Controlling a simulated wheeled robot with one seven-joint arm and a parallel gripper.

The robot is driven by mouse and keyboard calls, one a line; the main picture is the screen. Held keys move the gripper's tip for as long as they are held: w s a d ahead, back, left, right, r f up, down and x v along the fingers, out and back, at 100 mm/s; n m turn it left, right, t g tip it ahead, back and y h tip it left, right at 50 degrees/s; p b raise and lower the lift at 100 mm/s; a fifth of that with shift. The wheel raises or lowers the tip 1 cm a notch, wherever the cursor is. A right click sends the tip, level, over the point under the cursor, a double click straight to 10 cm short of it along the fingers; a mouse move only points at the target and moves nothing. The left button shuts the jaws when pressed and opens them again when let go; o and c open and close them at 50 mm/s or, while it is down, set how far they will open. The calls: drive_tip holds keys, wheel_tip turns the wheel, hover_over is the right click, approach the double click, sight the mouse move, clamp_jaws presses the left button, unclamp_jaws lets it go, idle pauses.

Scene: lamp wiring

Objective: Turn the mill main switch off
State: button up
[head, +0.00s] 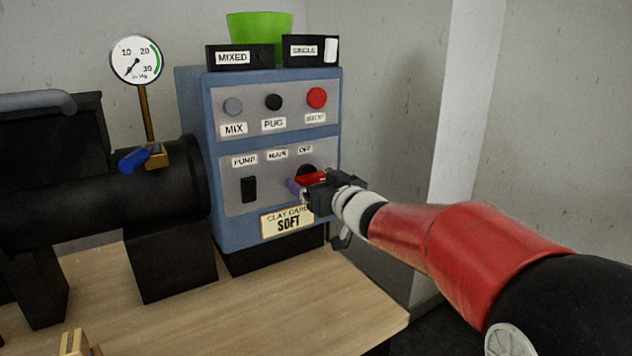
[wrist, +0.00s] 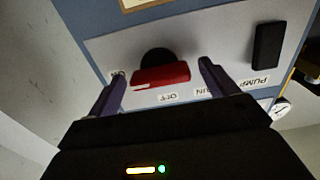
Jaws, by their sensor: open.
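The mill main switch is a red handle (head: 312,178) on a round black base, on the lower grey panel of the blue control box. Labels reading MAIN and OFF (head: 305,150) sit above it. In the wrist view the red handle (wrist: 161,76) lies crosswise between my fingers, with the black base (wrist: 157,57) behind it. My gripper (head: 300,188) is open at the panel, one finger on either side of the handle. Gaps show between the handle and both fingers. In the head view my gripper hides part of the switch.
A black PUMP rocker (head: 249,189) is left of the switch. MIX, PUG and red buttons (head: 316,98) are above. A CLAY CARD sign reading SOFT (head: 286,222) is just below. A gauge (head: 136,60) and blue-handled valve (head: 134,160) stand left.

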drive_tip(key=shift+c, duration=0.3)
drive_tip(key=c, duration=0.9)
drive_tip(key=shift+f+n, duration=0.1)
drive_tip(key=shift+n, duration=0.2)
drive_tip(key=n+b, duration=0.2)
drive_tip(key=n, duration=0.1)
drive_tip(key=shift+f+n+b, duration=0.1)
drive_tip(key=shift+n+b, duration=0.2)
drive_tip(key=shift+b, duration=0.05)
drive_tip(key=n+b, duration=0.3)
drive_tip(key=n, duration=0.2)
drive_tip(key=n+b, duration=0.2)
drive_tip(key=n, duration=0.3)
drive_tip(key=shift+n+b, duration=0.85)
drive_tip(key=shift+n, duration=0.95)
